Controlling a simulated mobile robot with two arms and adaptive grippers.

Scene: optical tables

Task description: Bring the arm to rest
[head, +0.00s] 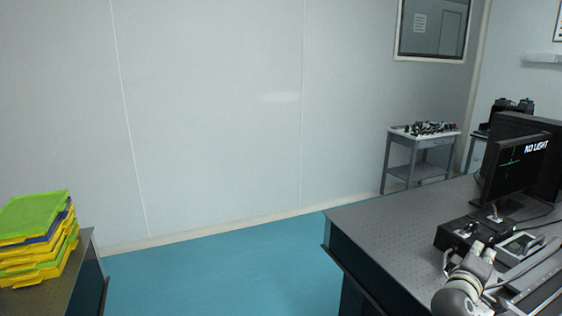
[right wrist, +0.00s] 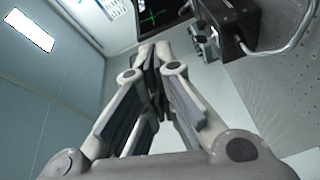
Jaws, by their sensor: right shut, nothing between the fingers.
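My right arm comes in at the bottom right of the head view, with my right gripper (head: 480,250) over the perforated optical table (head: 385,228). The gripper is close to the black instrument box (head: 456,234) in that view. In the right wrist view, the two fingers of my right gripper (right wrist: 156,50) come together at their tips, with nothing between them. The black box (right wrist: 232,22) shows to the right of the fingertips there. I cannot tell whether gripper and box touch. My left gripper is not in view.
A monitor (head: 515,167) reading "NO LIGHT" stands on the table, with cables and a metal-framed device (head: 522,245) nearby. A grey cart (head: 420,150) stands at the wall. Stacked green and yellow trays (head: 38,235) sit on another table at left. Blue floor between is clear.

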